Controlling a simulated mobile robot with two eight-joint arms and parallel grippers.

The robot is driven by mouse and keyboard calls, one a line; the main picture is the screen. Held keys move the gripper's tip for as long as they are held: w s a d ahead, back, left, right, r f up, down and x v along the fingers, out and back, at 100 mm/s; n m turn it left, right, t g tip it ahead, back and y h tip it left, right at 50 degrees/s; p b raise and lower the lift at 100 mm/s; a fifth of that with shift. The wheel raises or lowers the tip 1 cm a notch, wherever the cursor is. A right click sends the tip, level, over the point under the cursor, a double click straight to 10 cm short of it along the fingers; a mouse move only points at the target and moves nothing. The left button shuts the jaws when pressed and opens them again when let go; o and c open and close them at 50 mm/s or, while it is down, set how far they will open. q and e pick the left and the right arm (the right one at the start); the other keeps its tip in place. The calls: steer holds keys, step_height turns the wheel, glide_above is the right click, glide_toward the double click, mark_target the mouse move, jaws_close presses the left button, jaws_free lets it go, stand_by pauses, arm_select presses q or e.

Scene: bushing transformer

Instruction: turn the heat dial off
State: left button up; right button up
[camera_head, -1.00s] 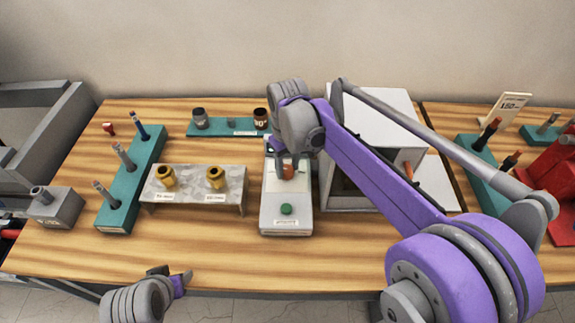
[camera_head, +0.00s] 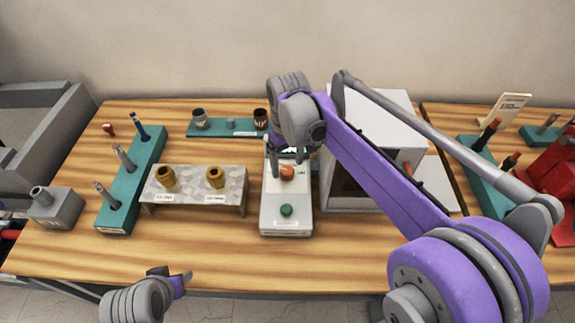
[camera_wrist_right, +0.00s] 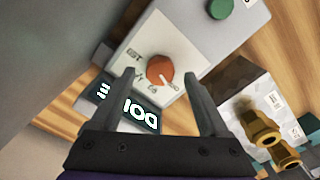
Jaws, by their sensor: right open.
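The heat dial (camera_head: 287,172) is an orange-red round knob on the white face of a pale, box-like control unit (camera_head: 270,215). It also shows in the right wrist view (camera_wrist_right: 160,70), with printed marks around it; which mark it points to is unclear. My right gripper (camera_head: 287,155) is open and empty, just behind and above the dial. In the wrist view its two fingers (camera_wrist_right: 158,84) stand apart on either side of the dial's near edge, not clamped on it. A lit display (camera_wrist_right: 128,105) shows digits beneath the fingers. My left gripper (camera_head: 172,277) hangs at the table's front edge.
A green button (camera_head: 286,210) sits in front of the dial. A grey stand with two brass fittings (camera_head: 195,196) is to the left, and an open-fronted white box (camera_head: 375,130) to the right. The table front (camera_head: 220,265) is clear.

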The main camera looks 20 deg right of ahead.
mark_target(288, 171)
arm_select(q)
steer(key=shift+w+r, duration=0.15)
steer(key=shift+r, duration=0.25)
arm_select(e)
step_height(288, 171, up, 9)
steer(key=shift+r, duration=0.15)
